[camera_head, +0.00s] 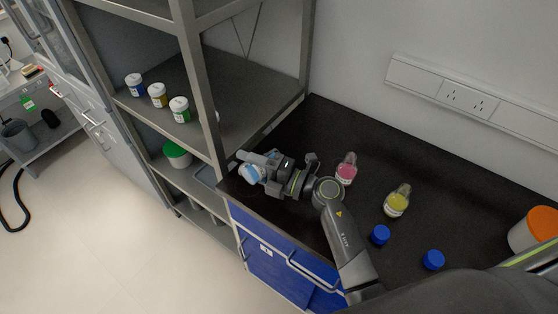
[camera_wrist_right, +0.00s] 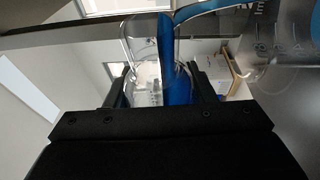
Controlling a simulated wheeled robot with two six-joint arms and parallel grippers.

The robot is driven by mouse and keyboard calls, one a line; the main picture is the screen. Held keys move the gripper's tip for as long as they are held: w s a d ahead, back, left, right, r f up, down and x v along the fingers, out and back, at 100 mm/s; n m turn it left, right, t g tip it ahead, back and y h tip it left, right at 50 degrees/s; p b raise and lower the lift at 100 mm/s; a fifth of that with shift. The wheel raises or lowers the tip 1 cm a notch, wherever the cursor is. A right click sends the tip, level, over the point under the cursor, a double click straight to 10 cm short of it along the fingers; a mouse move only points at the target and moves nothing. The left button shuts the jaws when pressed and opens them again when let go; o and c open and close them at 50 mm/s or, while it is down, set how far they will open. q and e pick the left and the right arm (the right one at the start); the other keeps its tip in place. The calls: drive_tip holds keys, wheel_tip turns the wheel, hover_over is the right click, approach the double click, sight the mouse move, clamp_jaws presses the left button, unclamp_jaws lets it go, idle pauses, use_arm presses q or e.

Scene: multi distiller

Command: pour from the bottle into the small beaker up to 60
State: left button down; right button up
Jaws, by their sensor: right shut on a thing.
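My right gripper (camera_head: 264,168) reaches over the left end of the black counter and is shut on a clear glass bottle (camera_wrist_right: 143,50). The bottle holds blue liquid (camera_wrist_right: 176,70), which lies along one side, so the bottle is tilted. A clear vessel with printed graduations (camera_wrist_right: 290,45) fills the right of the wrist view, close to the bottle's mouth end; it looks like the small beaker. A blue band (camera_wrist_right: 212,10) runs along the top towards it. Its liquid level cannot be read. In the head view, the pale blue glass (camera_head: 250,174) beside the gripper is too small to separate.
On the counter (camera_head: 300,140) stand a pink flask (camera_head: 346,172), a yellow flask (camera_head: 397,204), two blue caps (camera_head: 380,235) and an orange-lidded jar (camera_head: 535,230). A metal shelf (camera_head: 205,90) with several small jars rises at the left, near the gripper.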

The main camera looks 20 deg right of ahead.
use_arm(q)
drive_tip(key=shift+s+a+r+p, duration=0.25)
drive_tip(key=shift+s+r+p, duration=0.1)
drive_tip(key=shift+r+p, duration=0.15)
use_arm(e)
drive_tip(key=shift+r+m, duration=0.55)
drive_tip(key=shift+m, duration=0.15)
idle(0.7)
use_arm(q)
drive_tip(key=shift+s+a, duration=0.2)
use_arm(e)
drive_tip(key=shift+w+d+f+m+t+y, duration=0.2)
drive_tip(key=shift+m+t+y, duration=0.1)
drive_tip(key=shift+m+t, duration=0.3)
idle(1.0)
